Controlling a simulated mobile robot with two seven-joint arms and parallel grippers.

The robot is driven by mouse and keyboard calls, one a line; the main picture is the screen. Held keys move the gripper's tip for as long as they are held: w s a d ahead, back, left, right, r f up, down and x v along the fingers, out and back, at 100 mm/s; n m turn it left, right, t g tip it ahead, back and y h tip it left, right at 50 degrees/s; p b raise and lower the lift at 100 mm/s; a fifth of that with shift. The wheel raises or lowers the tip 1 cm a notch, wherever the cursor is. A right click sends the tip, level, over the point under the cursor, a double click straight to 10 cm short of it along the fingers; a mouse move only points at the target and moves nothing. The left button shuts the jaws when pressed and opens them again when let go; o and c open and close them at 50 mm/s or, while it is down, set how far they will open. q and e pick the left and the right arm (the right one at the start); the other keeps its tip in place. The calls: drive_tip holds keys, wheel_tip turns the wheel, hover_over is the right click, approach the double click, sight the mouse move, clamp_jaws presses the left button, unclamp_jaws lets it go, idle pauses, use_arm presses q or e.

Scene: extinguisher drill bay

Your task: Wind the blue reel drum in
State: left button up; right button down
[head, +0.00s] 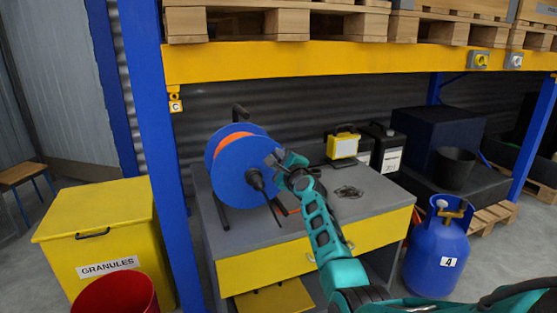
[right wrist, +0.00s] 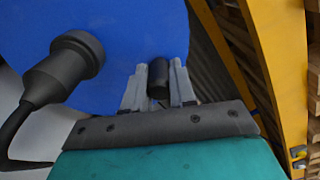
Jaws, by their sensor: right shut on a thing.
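The blue reel drum (head: 232,178) stands on the grey bench top, with orange cable or hose wound between its two flanges. In the right wrist view its blue face (right wrist: 125,30) fills much of the upper left. My right gripper (head: 275,160) is at the upper right of the drum's face. In the right wrist view the gripper (right wrist: 158,80) has its two grey fingers shut on a short black handle knob (right wrist: 158,72) that stands out from the face. A black plug (head: 255,180) with a hanging lead is at the drum's middle. My left gripper is not in view.
A yellow shelf beam (head: 320,62) crosses above. A yellow granules bin (head: 100,230) and blue gas cylinder (head: 436,245) stand either side.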

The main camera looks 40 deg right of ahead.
drive_tip(key=c, duration=0.9)
unclamp_jaws()
drive_tip(key=shift+s+a+p, duration=0.15)
drive_tip(key=shift+s+p, duration=0.25)
drive_tip(key=shift+s, duration=0.2)
drive_tip(key=p+v, duration=0.2)
drive_tip(key=v, duration=0.9)
drive_tip(key=shift+s, duration=0.35)
